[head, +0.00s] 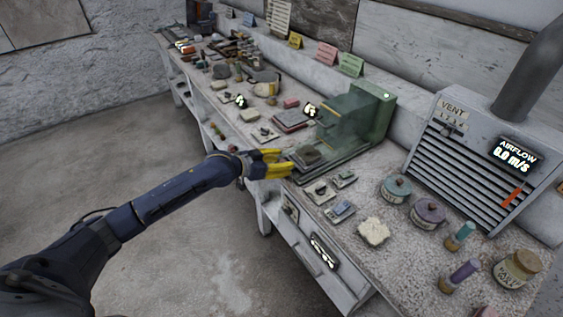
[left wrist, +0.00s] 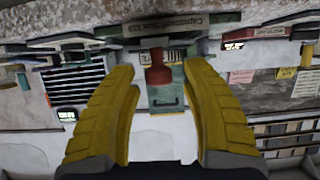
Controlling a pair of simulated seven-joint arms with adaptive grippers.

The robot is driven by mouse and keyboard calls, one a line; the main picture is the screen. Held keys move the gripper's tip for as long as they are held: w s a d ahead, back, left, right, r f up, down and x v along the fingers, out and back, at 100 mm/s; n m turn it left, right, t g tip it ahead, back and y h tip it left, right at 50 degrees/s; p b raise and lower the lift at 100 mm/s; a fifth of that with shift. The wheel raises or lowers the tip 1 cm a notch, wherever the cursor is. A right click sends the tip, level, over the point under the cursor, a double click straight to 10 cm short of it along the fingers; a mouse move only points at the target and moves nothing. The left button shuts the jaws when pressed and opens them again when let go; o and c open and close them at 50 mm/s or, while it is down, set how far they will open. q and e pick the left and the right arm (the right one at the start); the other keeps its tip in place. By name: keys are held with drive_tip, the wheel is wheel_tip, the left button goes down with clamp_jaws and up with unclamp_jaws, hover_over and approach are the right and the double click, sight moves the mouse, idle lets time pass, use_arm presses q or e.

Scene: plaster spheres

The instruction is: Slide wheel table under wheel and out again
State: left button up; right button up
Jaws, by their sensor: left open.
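The green machine (head: 372,105) stands on the bench with a clear, greenish guard in front of it. A low table (head: 308,155) with a dark piece on it sits at the machine's near left end; I take it for the wheel table. I cannot make out the wheel behind the guard. My left gripper (head: 288,162) is open at the bench's front edge, close to that end. In the left wrist view, which looks upside down, a red handle (left wrist: 157,70) shows between the open yellow fingers (left wrist: 160,66), with the green machine behind. Contact cannot be told. My right gripper is out of view.
Small boxes (head: 342,210) and a pale block (head: 373,231) lie right of the machine. Lidded jars (head: 429,213) and a grey vent unit (head: 470,150) stand farther right. Several tools and trays (head: 240,60) crowd the bench's far left. The floor (head: 190,250) in front is clear.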

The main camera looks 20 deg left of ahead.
use_arm(q)
drive_tip(key=v, duration=1.2)
idle(0.5)
